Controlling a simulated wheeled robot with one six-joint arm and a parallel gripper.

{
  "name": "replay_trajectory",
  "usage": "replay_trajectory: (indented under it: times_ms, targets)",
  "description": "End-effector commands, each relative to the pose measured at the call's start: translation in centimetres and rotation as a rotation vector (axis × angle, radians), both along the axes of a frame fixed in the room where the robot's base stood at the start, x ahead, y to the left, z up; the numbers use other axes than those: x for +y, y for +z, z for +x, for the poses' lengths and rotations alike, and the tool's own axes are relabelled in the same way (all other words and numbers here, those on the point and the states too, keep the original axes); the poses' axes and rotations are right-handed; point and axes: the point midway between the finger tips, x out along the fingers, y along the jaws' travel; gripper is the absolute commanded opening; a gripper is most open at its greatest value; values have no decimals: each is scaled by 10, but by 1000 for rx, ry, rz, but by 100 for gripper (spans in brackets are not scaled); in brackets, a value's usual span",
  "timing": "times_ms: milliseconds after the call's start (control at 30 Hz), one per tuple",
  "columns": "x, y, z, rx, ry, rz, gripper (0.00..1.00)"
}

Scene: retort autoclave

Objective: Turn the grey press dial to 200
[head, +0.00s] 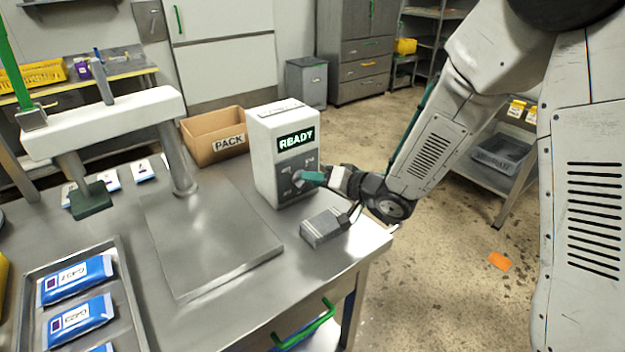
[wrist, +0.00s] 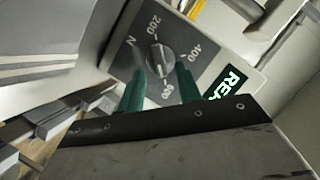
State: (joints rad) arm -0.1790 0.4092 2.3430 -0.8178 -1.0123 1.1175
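The grey press dial (wrist: 160,58) is a round knob with a raised grip on the dark face of a white control box (head: 272,150). In the wrist view, the printed marks 200, 400 and 600 surround it. The box's screen (head: 296,138) reads READY. My gripper (wrist: 161,72) has its two green fingers apart, with the dial between or just beyond their tips; I cannot tell whether they touch it. In the head view my gripper (head: 311,178) reaches the box's face from the right and partly hides the dial.
A grey block (head: 322,228) lies on the bench just below my gripper. The press (head: 105,122) and its flat metal plate (head: 215,238) are to the left. A tray (head: 128,312) holds blue pouches. A PACK carton (head: 205,150) stands behind. The bench's right edge is close.

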Motion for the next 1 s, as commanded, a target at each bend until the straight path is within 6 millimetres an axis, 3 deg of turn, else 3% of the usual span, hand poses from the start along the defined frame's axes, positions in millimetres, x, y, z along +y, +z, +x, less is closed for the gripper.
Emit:
replay_trajectory:
  times_ms: [400,533,1000]
  targets:
    - [12,-3,7,0,2,-1,35]
    - [12,-3,7,0,2,-1,1]
    - [12,-2,6,-36,2,-53,0]
